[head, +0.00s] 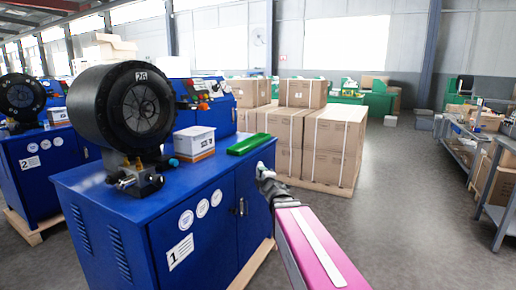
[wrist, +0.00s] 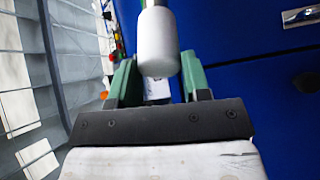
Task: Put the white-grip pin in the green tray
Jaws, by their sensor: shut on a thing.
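The green tray (head: 250,144) lies on the blue cabinet top near its right edge in the head view. My gripper (wrist: 158,76) is shut on the white-grip pin (wrist: 158,42), whose thick white cylindrical grip shows between the green fingers in the wrist view. The pin's far end runs out of the top of that picture. In the head view my gripper (head: 264,172) is at the cabinet's right side, just below and right of the tray, and apart from it in the picture. The pin cannot be made out there.
The big black crimper (head: 121,108) stands on the blue cabinet (head: 165,208). A small white-and-brown box (head: 194,144) sits between crimper and tray. Stacked cartons (head: 326,145) stand on a pallet behind. Open floor (head: 400,200) lies to the right, before a grey shelf rack.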

